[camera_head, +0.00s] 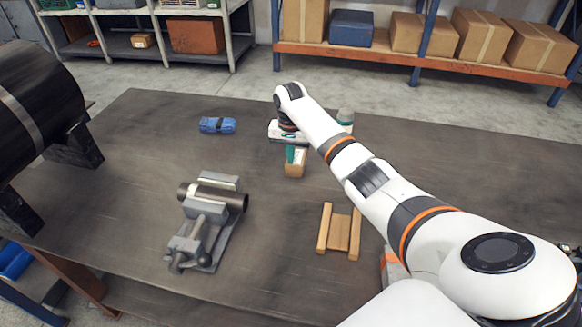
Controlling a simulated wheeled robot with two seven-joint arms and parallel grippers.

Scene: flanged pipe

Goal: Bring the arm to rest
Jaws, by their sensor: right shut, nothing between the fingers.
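My right arm reaches in from the right over the table (140,130), with its elbow high and its wrist bent downward. My right gripper (288,132) hangs below the wrist, small and mostly hidden; it is shut and holds nothing. My left gripper is not in view. A dark pipe piece (234,201) lies in a grey vise (195,246) on the table, left of my right arm.
A blue roll (217,125), wooden holder (339,234) and pale container (346,116) are nearby. A large black pipe (40,105) rests on supports at left. Shelves stand behind.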

